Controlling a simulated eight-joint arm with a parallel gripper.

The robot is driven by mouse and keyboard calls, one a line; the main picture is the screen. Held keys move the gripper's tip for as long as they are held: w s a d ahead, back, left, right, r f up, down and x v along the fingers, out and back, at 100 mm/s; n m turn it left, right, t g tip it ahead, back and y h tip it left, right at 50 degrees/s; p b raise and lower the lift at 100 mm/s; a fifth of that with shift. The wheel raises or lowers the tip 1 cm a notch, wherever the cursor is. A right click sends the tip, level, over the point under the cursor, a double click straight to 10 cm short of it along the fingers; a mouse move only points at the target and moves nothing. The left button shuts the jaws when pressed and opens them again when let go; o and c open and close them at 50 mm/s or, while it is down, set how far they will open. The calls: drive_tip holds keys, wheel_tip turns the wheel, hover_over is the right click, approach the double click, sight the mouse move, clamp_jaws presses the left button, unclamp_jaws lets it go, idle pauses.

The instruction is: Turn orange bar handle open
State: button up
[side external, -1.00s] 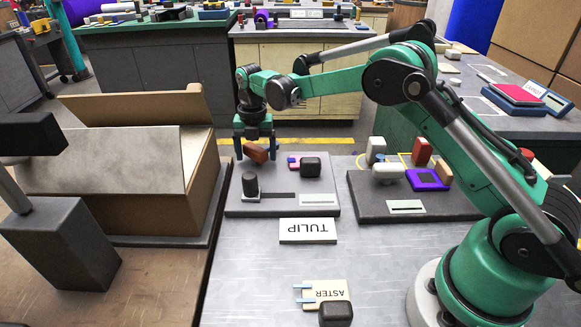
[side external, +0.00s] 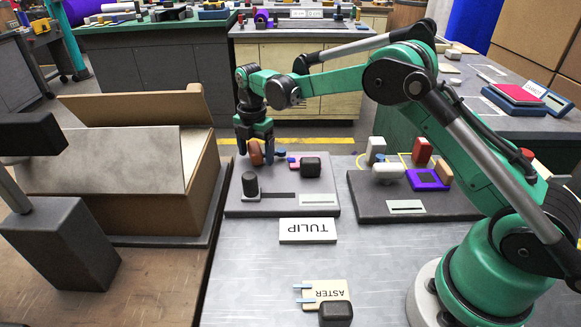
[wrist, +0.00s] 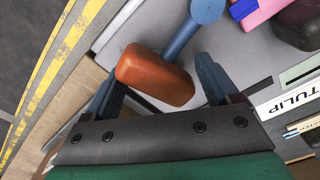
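The orange bar handle (side external: 256,154) is at the far left of the left grey panel (side external: 240,207), partly covered by my gripper (side external: 255,147) in the side view. In the wrist view the orange bar (wrist: 155,76) lies diagonally between the fingers of my gripper (wrist: 162,82). The fingers are spread wide, one by each end of the bar. The left end overlaps or touches the left finger; the right end is close to the right finger, and I cannot tell whether they touch. A blue rod with a round head (wrist: 192,24) lies just beyond the bar.
A black knob (side external: 250,184) stands at the panel's front left; a black block (side external: 310,167) and a pink piece (side external: 293,162) are near its back right. A TULIP sign (side external: 308,231) lies in front. An open cardboard box (side external: 205,185) is close on the left. A second panel (side external: 365,208) is to the right.

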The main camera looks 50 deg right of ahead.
sight(256, 147)
clamp_jaws()
drive_tip(key=n, duration=0.5)
drive_tip(key=shift+d+n, duration=0.2)
drive_tip(key=shift+n, duration=0.1)
unclamp_jaws()
drive_tip(key=shift+a, duration=0.1)
drive_tip(key=shift+r, duration=2.5)
